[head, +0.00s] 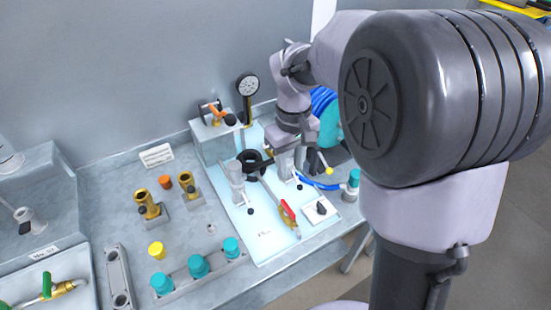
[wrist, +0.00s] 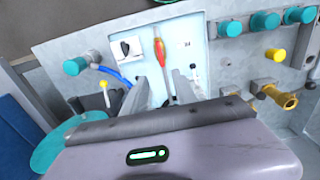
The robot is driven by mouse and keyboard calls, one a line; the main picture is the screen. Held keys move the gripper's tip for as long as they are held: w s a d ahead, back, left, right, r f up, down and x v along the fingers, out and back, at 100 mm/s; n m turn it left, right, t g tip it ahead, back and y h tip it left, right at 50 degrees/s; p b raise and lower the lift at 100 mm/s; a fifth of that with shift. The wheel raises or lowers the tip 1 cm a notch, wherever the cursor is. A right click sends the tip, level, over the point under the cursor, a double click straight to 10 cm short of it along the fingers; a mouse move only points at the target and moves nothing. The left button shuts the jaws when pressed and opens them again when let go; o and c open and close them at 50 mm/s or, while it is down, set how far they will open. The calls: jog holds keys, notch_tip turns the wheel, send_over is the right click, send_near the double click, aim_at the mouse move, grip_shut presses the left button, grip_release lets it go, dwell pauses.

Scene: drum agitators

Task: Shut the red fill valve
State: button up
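The red fill valve's lever handle (head: 287,213), red with a yellow end, lies over the light-blue panel (head: 270,247) and slants toward the front right. It also shows in the wrist view as a red handle (wrist: 160,62), beyond and between my fingertips. My gripper (head: 291,172) is above the panel, behind the handle's red end in the head view. In the wrist view my two fingers (wrist: 166,76) are apart with nothing seen held between them. The lower part of the valve is hidden behind my gripper in the wrist view.
A black knob on a white plate (head: 320,208) sits right of the handle. A yellow-tipped lever (head: 328,170), blue hose (head: 318,184) and teal cap (head: 353,178) are near my gripper. A gauge (head: 247,86) stands behind. Brass fittings (head: 148,205) and teal caps (head: 198,266) are left.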

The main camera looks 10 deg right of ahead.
aim_at(288, 207)
notch_tip(288, 207, down, 17)
jog(key=b, duration=0.6)
jog(key=shift+s+r, duration=0.15)
jog(key=shift+r, duration=0.05)
grip_shut()
